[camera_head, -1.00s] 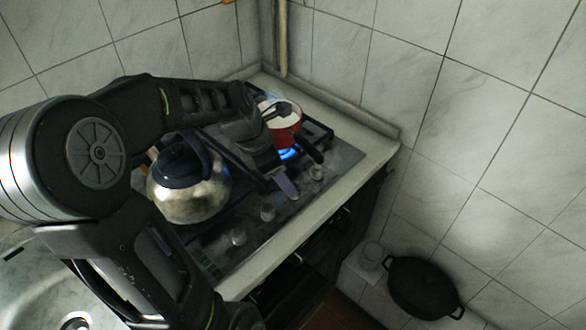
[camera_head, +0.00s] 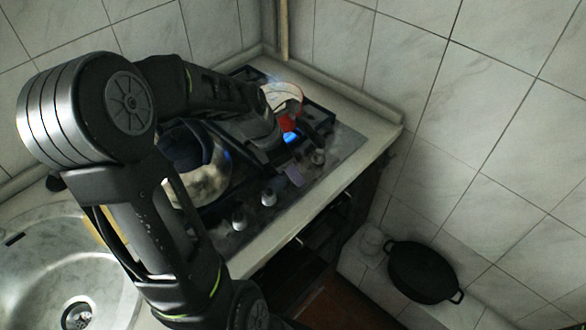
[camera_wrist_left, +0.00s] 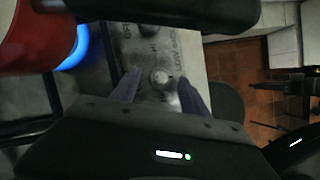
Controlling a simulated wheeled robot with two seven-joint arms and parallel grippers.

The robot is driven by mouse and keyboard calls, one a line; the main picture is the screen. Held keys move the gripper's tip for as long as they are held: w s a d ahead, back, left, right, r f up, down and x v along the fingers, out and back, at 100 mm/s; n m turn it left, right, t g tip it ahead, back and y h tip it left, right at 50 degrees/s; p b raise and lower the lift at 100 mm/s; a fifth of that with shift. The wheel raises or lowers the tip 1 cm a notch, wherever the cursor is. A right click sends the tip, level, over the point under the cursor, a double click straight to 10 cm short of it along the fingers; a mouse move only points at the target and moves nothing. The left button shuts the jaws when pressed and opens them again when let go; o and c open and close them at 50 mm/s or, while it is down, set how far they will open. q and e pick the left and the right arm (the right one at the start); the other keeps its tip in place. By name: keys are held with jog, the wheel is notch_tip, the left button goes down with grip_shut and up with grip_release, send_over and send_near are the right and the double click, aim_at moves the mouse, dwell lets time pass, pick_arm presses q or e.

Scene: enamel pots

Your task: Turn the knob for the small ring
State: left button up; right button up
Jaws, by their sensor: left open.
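The stove (camera_head: 335,150) carries a row of knobs along its front edge. In the head view I see a far knob (camera_head: 318,157), a middle knob (camera_head: 268,197) and a near knob (camera_head: 239,220). My left gripper (camera_head: 294,176) hangs low over the knob row, between the far and middle knobs. In the left wrist view my left gripper (camera_wrist_left: 158,92) is open, and a round knob (camera_wrist_left: 160,77) shows between its two fingers, with a gap on each side. A blue flame (camera_head: 291,137) burns under the red pot (camera_head: 288,122). My right gripper is out of view.
A sink (camera_head: 50,265) lies at the left. A black lidded pot (camera_head: 425,272) sits low at the right. The tiled wall closes off the back.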

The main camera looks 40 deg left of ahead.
pick_arm(q)
jog(key=shift+w+d+f, duration=0.15)
jog(key=shift+w+f, duration=0.05)
jog(key=shift+f, duration=0.4)
grip_shut()
